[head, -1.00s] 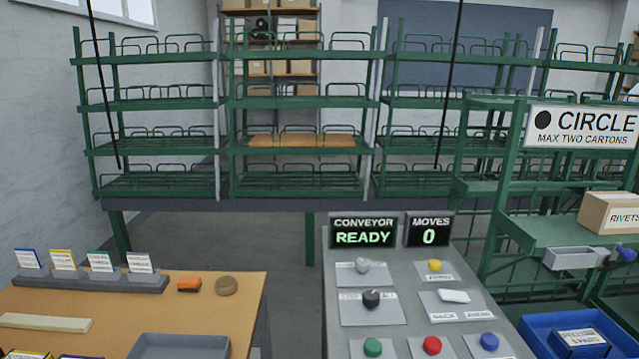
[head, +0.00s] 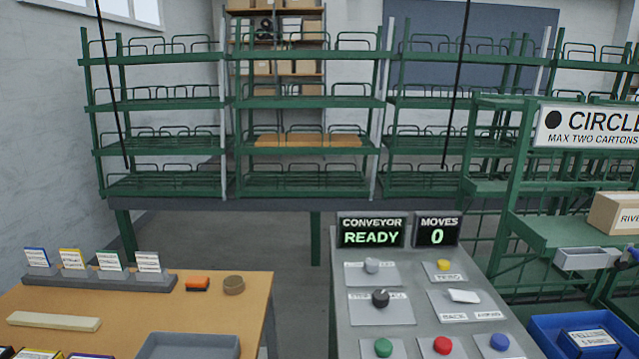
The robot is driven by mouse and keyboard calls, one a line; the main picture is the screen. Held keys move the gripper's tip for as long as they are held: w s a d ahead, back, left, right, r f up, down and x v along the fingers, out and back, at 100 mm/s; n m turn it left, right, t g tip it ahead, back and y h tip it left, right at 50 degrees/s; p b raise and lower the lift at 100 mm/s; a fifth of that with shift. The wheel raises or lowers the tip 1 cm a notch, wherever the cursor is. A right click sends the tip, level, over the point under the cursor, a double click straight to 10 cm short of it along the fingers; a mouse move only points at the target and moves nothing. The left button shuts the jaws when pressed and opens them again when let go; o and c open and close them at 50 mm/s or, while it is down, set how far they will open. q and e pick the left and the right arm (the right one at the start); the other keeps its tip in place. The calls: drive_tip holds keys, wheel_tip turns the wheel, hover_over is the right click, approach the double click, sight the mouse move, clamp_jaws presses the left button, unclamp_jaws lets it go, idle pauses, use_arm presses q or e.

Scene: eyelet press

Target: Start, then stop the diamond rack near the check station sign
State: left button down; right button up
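A grey control console (head: 345,325) stands at the lower centre right. Its displays read CONVEYOR READY (head: 371,232) and MOVES 0 (head: 437,231). On it are a grey knob (head: 372,265), a black selector knob (head: 381,299), a yellow button (head: 443,265) and a white rocker switch (head: 463,296). A green button (head: 383,347), a red button (head: 443,345) and a blue button (head: 499,342) line its near edge. A rack sign with a black circle reads CIRCLE, MAX TWO CARTONS (head: 590,127). No diamond or check station sign shows. Neither gripper is in view.
A wooden table (head: 235,300) at left holds a card holder (head: 100,283), an orange tool (head: 197,283), a brown roll (head: 233,285) and a grey tray (head: 190,346). Green racks (head: 150,104) span the back. A blue bin (head: 545,330) and a carton (head: 615,213) are at right.

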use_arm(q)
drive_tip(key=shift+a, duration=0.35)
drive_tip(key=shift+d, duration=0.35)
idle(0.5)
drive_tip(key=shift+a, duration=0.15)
